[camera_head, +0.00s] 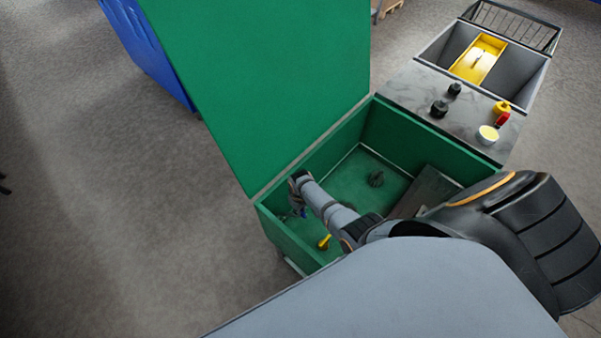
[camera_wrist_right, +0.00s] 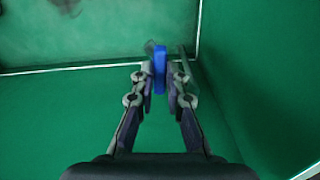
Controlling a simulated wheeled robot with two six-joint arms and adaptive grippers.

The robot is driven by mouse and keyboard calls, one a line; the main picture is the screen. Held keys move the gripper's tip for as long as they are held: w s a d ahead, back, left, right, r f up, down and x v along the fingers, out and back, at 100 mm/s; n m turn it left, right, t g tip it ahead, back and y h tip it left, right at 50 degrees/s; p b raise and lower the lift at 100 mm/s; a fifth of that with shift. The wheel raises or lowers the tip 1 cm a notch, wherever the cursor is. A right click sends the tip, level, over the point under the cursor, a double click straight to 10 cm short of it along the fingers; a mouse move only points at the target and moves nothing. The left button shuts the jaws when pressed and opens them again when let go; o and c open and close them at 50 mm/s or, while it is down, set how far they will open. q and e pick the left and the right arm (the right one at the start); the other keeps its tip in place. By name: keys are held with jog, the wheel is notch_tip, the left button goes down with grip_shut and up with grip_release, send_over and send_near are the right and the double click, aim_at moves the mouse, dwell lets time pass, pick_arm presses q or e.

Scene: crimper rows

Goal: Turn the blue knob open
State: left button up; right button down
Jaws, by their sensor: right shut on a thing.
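The blue knob (camera_wrist_right: 159,68) is at the middle top of the right wrist view, seen edge-on between my fingertips. My right gripper (camera_wrist_right: 160,85) is shut on it. In the head view my right gripper (camera_head: 300,213) reaches down inside the green box (camera_head: 262,217), near its left wall, and mostly hides the knob. How far the knob is turned cannot be told. My left gripper does not show.
The raised green lid (camera_head: 270,80) stands behind. A grey counter (camera_head: 410,88) with black, yellow and red items, and a bin with a yellow tray (camera_head: 478,60), are at right.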

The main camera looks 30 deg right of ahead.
jog(key=shift+n, duration=0.6)
jog(key=c, duration=1.4)
grip_release()
jog(key=shift+o, duration=0.2)
jog(key=shift+r, duration=0.15)
notch_tip(320, 180, up, 12)
jog(key=shift+f, duration=0.2)
